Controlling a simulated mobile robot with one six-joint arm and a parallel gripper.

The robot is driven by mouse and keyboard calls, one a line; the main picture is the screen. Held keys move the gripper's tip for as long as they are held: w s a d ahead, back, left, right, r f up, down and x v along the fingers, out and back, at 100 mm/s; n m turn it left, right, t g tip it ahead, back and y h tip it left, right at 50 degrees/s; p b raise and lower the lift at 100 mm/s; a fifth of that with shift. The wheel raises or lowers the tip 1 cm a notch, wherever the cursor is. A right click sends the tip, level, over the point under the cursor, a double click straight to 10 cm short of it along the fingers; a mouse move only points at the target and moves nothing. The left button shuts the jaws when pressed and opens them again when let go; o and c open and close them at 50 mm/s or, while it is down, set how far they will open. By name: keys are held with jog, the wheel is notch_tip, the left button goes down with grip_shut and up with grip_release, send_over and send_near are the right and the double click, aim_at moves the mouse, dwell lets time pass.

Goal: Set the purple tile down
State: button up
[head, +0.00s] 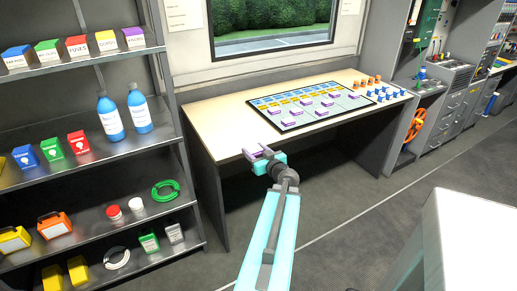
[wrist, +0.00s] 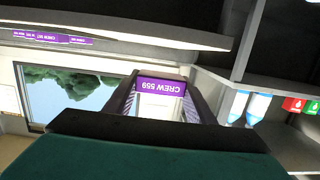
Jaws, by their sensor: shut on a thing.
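My gripper (head: 259,153) is shut on a purple tile, held near the front left edge of the desk. In the wrist view the tile (wrist: 160,86) sits between the two dark fingers (wrist: 160,100), its label reading CREW 559 upside down. In the head view the tile is too small to tell clearly from the fingers. A dark-framed board (head: 291,127) lies flat on the desk (head: 231,119), beyond and to the right of my gripper. It carries rows of blue and yellow labels and several purple tiles (head: 327,101).
Orange pieces (head: 374,78) and blue pieces (head: 381,97) stand right of the board. The desk's left part is bare. A metal shelf (head: 83,163) with bottles and boxes stands on the left. A window (head: 270,28) is behind the desk. A pale block (head: 470,240) is at lower right.

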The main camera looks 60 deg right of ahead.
jog(key=w+a+r+n+t+y, duration=0.25)
jog(key=w+a+n+y, duration=0.8)
jog(key=w+a, duration=1.8)
jog(key=w+a+n+g+y, duration=0.1)
jog(key=a+n+g+y, duration=0.2)
jog(key=a, duration=1.5)
jog(key=w+a+r+n+g+y, duration=0.1)
jog(key=a+y, duration=0.8)
jog(key=a, duration=1)
jog(key=w+n+g, duration=0.1)
jog(key=n+g, duration=0.1)
jog(key=n, duration=0.1)
jog(key=shift+w+a+r+n, duration=0.2)
jog(key=shift+a+r+n, duration=0.05)
jog(key=shift+a+n, duration=0.1)
jog(key=shift+g, duration=0.25)
